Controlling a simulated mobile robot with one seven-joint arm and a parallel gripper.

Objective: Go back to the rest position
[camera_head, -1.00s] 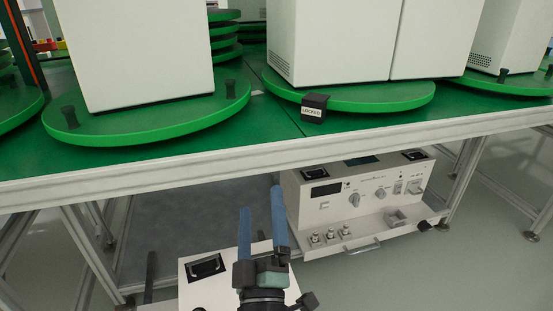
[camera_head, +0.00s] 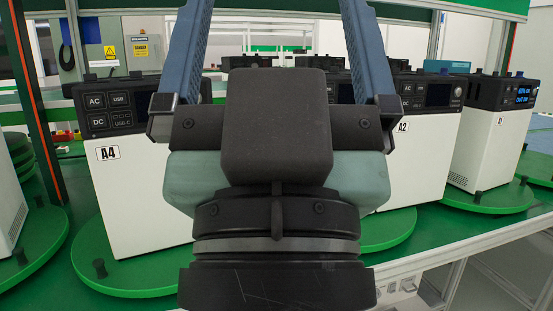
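My gripper (camera_head: 272,18) is raised close in front of the head camera, in the middle of the picture. Its two blue fingers point up and stand wide apart, with nothing seen between them. The fingertips reach the top edge of the picture. My gripper hides part of the units and turntables behind it.
A white unit labelled A4 (camera_head: 140,205) stands on a green turntable (camera_head: 125,283) at left. Unit A2 (camera_head: 418,150) and another white unit (camera_head: 490,135) stand at right on turntables. An orange-edged post (camera_head: 38,110) rises at far left. Warning signs (camera_head: 140,48) hang behind.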

